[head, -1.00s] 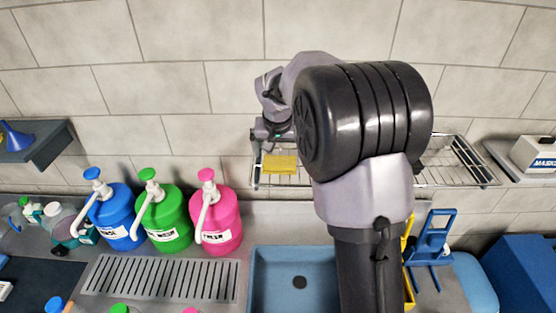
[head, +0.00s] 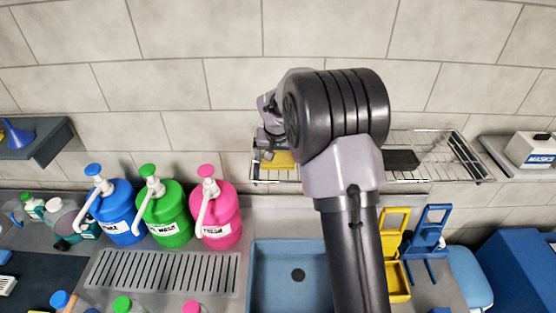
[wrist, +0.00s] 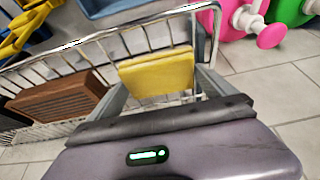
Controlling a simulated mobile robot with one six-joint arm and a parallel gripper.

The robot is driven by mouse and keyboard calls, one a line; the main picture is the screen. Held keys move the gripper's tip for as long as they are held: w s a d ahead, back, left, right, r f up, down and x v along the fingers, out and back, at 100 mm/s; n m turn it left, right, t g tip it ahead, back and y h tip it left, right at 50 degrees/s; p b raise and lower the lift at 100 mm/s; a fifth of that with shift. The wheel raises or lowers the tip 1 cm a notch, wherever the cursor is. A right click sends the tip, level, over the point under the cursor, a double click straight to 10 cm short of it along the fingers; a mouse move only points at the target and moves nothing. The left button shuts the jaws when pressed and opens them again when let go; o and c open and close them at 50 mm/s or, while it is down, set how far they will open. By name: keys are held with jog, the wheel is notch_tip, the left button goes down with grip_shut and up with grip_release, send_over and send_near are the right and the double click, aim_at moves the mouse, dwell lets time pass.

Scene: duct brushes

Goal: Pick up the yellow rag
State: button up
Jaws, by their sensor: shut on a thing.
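The yellow rag (head: 283,160) is a folded pad at the left end of the wire rack (head: 440,172) on the wall. In the wrist view the rag (wrist: 158,73) lies between the two fingers of my gripper (wrist: 160,88), one on each side. My gripper (head: 264,153) is shut on the rag. In the head view the gripper partly covers the rag. I cannot tell whether the rag still touches the rack's wires.
A brown brush block (wrist: 58,103) lies on the rack beside the rag. Blue (head: 117,212), green (head: 167,215) and pink (head: 216,215) pump bottles stand below left. A blue sink (head: 290,275) lies below the rack. A masks box (head: 533,150) is at right.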

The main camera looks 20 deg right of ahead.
jog(key=shift+r, duration=0.4)
notch_tip(320, 180, up, 2)
jog(key=shift+r+b, duration=0.1)
jog(key=shift+b, duration=0.4)
jog(key=s+a+r+b, duration=0.2)
jog(key=s+a+b, duration=0.3)
jog(key=s+a, duration=0.6)
jog(key=shift+s+a, duration=0.2)
jog(key=shift+a, duration=0.05)
jog(key=o, duration=0.5)
jog(key=c, duration=0.3)
